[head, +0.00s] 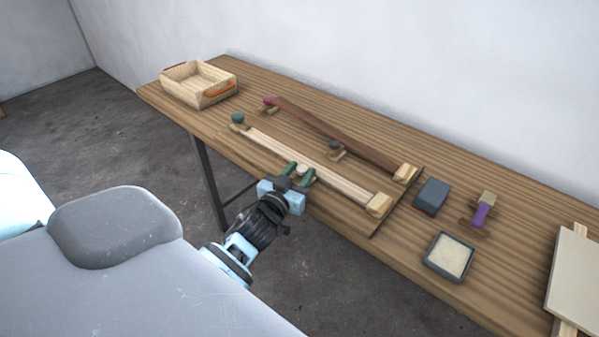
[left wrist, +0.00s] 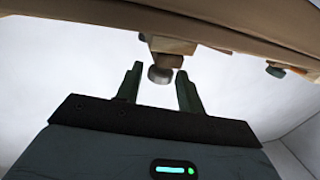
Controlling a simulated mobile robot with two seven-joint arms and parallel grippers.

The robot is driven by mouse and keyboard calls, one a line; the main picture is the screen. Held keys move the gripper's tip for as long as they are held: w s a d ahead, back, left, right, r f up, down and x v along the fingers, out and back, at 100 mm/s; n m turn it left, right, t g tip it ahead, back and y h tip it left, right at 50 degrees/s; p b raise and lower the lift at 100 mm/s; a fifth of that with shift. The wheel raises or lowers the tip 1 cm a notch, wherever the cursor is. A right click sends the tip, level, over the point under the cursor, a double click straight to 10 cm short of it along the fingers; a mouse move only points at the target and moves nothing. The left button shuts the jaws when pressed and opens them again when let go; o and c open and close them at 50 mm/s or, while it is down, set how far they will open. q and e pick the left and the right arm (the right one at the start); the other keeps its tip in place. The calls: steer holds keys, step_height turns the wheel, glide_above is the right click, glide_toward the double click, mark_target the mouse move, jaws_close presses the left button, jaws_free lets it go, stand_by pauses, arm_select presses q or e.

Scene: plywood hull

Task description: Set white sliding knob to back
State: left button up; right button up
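The white knob (head: 302,169) stands at the near side of the pale wooden rail (head: 330,178), about midway along it. My left gripper (head: 299,174) reaches in from the table's front edge, with one green finger on each side of the knob. In the left wrist view the round, greyish-white knob (left wrist: 160,74) sits between the spread fingertips of my left gripper (left wrist: 160,80), with gaps showing on both sides. The knob hangs from a wooden block (left wrist: 172,47) in that view. My right gripper is not in view.
A dark brown rail (head: 345,134) with a dark knob (head: 334,146) runs behind. A green knob (head: 238,118) and a pink knob (head: 268,101) stand at the left ends. A wooden tray (head: 183,91) is far left; a blue-grey block (head: 432,195) and sand-filled tray (head: 431,264) are right.

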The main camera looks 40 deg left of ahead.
arm_select(q)
steer(key=shift+o, duration=0.8)
steer(key=shift+s, duration=0.15)
steer(key=s+d, duration=0.1)
steer(key=s, duration=0.6)
steer(key=shift+s+b, duration=0.25)
steer(key=shift+b, duration=0.05)
steer(key=shift+d+f, duration=0.1)
